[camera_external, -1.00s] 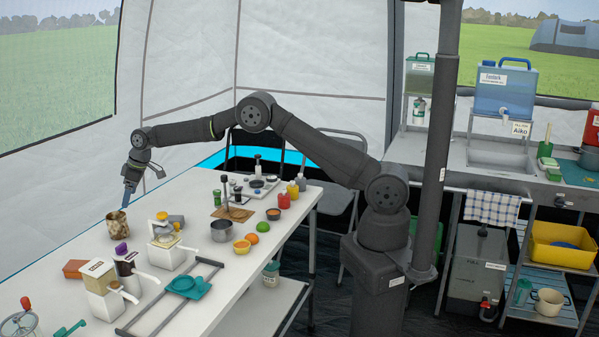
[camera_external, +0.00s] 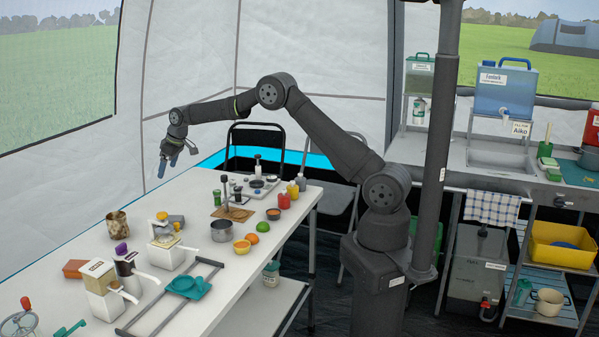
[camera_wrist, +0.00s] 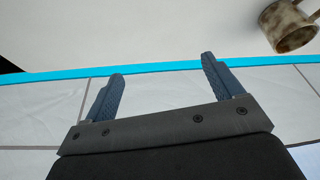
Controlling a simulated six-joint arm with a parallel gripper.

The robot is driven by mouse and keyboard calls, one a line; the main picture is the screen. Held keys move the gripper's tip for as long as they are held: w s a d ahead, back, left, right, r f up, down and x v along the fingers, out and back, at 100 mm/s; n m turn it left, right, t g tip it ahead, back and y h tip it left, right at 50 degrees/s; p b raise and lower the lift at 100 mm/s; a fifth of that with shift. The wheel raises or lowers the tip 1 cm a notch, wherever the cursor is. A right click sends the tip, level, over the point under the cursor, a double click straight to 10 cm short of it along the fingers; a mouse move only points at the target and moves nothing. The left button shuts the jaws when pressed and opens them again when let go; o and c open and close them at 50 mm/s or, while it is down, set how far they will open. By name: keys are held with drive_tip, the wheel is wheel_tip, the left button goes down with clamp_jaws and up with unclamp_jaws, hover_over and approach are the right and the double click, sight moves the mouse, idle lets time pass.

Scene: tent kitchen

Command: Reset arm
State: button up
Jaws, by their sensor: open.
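My gripper (camera_external: 168,172) hangs in the air above the far long edge of the white table (camera_external: 225,285). It is empty. In the wrist view my gripper (camera_wrist: 160,85) shows two blue-grey fingers set wide apart with nothing between them. A brown, worn-looking mug (camera_external: 117,225) stands on the table, apart from my gripper and nearer the camera's left. The mug also shows at the upper right of the wrist view (camera_wrist: 288,28).
The table holds a steel pot (camera_external: 220,232), a white grinder-like device (camera_external: 165,255), a teal tray (camera_external: 187,284), a wooden board (camera_external: 232,214), fruit and several bottles. Folding chairs (camera_external: 255,140) stand behind it. The air around my gripper is clear.

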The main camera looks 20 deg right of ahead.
drive_tip(key=w+d+m+h, duration=0.1)
drive_tip(key=w+d+m, duration=0.2)
drive_tip(key=d, duration=0.9)
drive_tip(key=w+d+r+m+t+h, duration=0.1)
drive_tip(key=w+d+m, duration=0.2)
drive_tip(key=w+d, duration=0.4)
drive_tip(key=w+d+m+t+h, duration=0.1)
drive_tip(key=w+d+m, duration=0.2)
drive_tip(key=d, duration=1.4)
drive_tip(key=w, duration=0.3)
drive_tip(key=shift+d+r, duration=0.2)
drive_tip(key=shift+r, duration=0.1)
drive_tip(key=s+a+n+y, duration=0.1)
drive_tip(key=s+a+n, duration=0.1)
drive_tip(key=a, duration=0.7)
drive_tip(key=s+a+n, duration=0.2)
drive_tip(key=s+a, duration=0.2)
drive_tip(key=a, duration=0.6)
drive_tip(key=shift+a+f+n+g+y, duration=0.3)
drive_tip(key=shift+f+g+y, duration=0.1)
drive_tip(key=shift+w, duration=0.1)
